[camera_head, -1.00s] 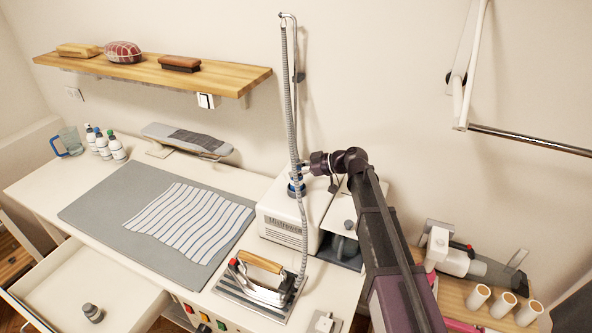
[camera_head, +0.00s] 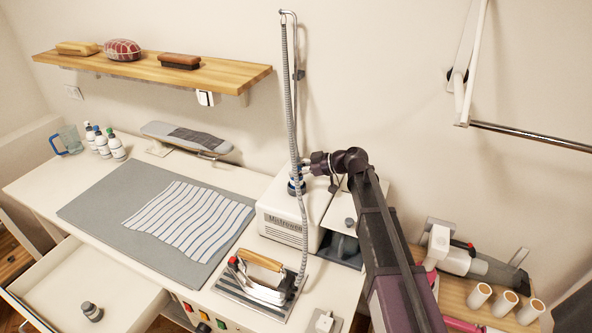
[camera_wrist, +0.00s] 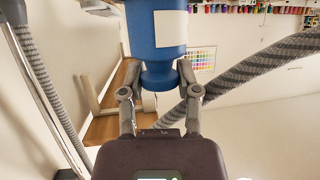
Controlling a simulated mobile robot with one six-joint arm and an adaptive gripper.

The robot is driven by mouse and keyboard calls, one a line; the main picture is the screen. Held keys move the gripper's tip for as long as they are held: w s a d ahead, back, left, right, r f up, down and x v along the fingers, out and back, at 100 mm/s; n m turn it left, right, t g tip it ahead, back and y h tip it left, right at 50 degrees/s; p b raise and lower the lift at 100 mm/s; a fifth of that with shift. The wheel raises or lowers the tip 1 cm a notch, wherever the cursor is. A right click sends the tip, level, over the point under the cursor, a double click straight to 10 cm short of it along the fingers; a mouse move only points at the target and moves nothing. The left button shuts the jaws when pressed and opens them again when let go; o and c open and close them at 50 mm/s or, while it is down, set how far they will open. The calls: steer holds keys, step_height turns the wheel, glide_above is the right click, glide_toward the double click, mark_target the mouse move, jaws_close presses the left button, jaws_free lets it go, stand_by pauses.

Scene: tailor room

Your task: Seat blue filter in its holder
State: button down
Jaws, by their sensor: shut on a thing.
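The blue filter (camera_wrist: 158,30) is a blue cylinder with a pale label and a narrower neck, large in the wrist view. My gripper (camera_wrist: 160,88) has its two grey fingers on either side of the neck, shut on it. In the head view my gripper (camera_head: 306,168) is above the left part of the white steam generator (camera_head: 284,228), beside the grey hose. A small blue part (camera_head: 296,187) shows there just below the gripper. The holder is not clearly visible, and I cannot tell whether the filter touches it.
The ribbed grey hose (camera_head: 302,225) runs from a tall stand down to the iron (camera_head: 259,276), close beside my gripper. A grey container (camera_head: 343,247) stands right of the generator. A wooden shelf (camera_head: 225,78) hangs at upper left. The drawer (camera_head: 75,290) is open.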

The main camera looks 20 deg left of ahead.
steer(key=shift+f, duration=0.15)
steer(key=c, duration=0.6)
jaws_free()
steer(key=shift+d, duration=0.1)
steer(key=s+p+v, duration=0.1)
steer(key=p+v, duration=0.3)
steer(key=v, duration=0.6)
steer(key=shift+w+d+r, duration=0.3)
steer(key=shift+w, duration=0.2)
stand_by(0.8)
